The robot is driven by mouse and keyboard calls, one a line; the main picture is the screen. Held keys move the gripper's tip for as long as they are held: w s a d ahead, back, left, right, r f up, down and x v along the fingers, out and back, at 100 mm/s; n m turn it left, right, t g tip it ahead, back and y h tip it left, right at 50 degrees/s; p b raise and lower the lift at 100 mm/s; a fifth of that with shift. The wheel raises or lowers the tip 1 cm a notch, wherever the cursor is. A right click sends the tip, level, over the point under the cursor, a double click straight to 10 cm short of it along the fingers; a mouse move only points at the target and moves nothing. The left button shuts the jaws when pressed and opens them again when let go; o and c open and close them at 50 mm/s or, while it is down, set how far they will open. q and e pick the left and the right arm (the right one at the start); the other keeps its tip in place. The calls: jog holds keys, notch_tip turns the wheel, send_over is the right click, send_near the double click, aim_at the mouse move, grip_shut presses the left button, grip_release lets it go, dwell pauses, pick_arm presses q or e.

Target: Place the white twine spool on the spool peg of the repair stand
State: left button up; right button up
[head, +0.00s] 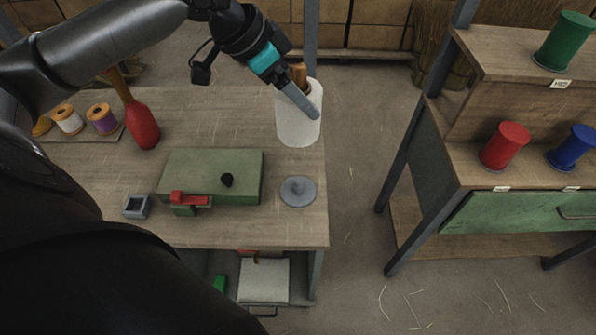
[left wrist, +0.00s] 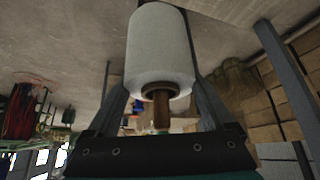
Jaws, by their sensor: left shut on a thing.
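The white twine spool (head: 297,122) has a brown wooden core. My left gripper (head: 309,106) is shut on it, with one finger showing along its side. In the left wrist view the spool (left wrist: 160,50) sits between both fingers, its core end towards the camera. In the head view it appears over the right back part of the workbench (head: 215,105). A round grey disc (head: 298,192) with a small peg-like middle lies at the bench's right edge, nearer than the spool; it looks like the spool peg, which carries nothing. My right gripper is not in view.
A green block (head: 235,170) with a black knob and a red clamp (head: 190,199) lies left of the disc. A red-and-wood tool (head: 141,125) and small spools (head: 102,119) are further left. A shelf unit (head: 455,140) with coloured spools stands right, across a floor gap.

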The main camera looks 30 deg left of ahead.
pick_arm(q)
notch_tip(320, 180, down, 19)
jog(key=b, duration=0.5)
jog(key=shift+f, duration=0.2)
jog(key=o, duration=1.4)
jog(key=p+v, duration=0.9)
jog(key=v, duration=0.3)
